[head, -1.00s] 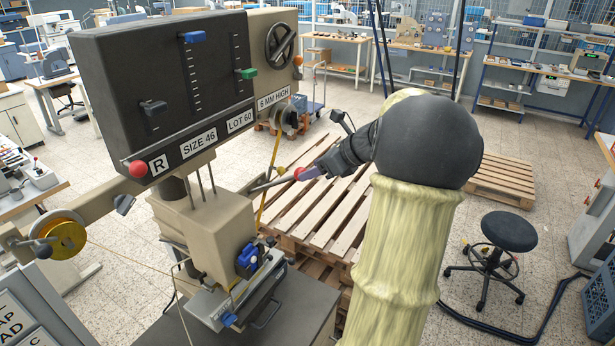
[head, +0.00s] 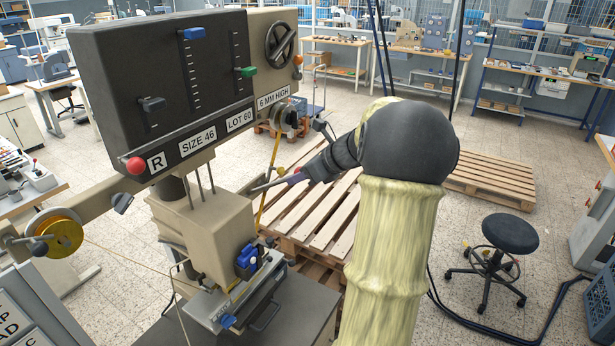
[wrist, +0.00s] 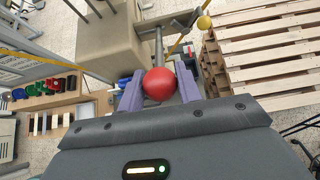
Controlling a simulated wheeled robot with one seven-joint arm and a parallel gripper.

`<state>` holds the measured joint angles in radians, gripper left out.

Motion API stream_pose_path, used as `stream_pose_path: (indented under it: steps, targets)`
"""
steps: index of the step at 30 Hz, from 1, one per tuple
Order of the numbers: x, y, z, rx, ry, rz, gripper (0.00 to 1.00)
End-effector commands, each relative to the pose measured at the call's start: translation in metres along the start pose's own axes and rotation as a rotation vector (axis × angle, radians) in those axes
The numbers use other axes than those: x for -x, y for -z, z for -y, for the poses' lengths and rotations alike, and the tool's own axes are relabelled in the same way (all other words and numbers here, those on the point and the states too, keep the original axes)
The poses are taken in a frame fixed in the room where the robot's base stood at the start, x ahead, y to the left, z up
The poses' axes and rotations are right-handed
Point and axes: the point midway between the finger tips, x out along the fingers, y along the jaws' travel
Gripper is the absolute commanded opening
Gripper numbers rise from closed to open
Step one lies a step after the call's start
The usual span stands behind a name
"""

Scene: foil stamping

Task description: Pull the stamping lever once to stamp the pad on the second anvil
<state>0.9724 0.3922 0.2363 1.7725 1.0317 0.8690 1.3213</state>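The stamping press (head: 215,232) stands at left centre in the head view. Its lever rod (head: 264,187) sticks out to the right, slightly raised. In the wrist view the lever rod (wrist: 158,48) ends in a red ball knob (wrist: 159,84).
The press head (head: 120,100) carries sliders and labels. A gold foil reel (head: 62,237) is at its left. Wooden pallets (head: 318,212) lie behind the lever, and a black stool (head: 509,233) is at right. A rack with coloured items (wrist: 45,100) shows in the wrist view.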

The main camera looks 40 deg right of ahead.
Motion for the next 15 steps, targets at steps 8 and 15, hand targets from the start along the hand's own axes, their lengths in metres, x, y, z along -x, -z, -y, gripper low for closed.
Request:
stream_pose_path:
  steps: [8, 15]
  targets:
    - [-0.001, 0.006, 0.0, -0.001, 0.001, -0.001, 0.05]
    - [-0.005, 0.029, 0.0, -0.001, 0.0, -0.002, 0.05]
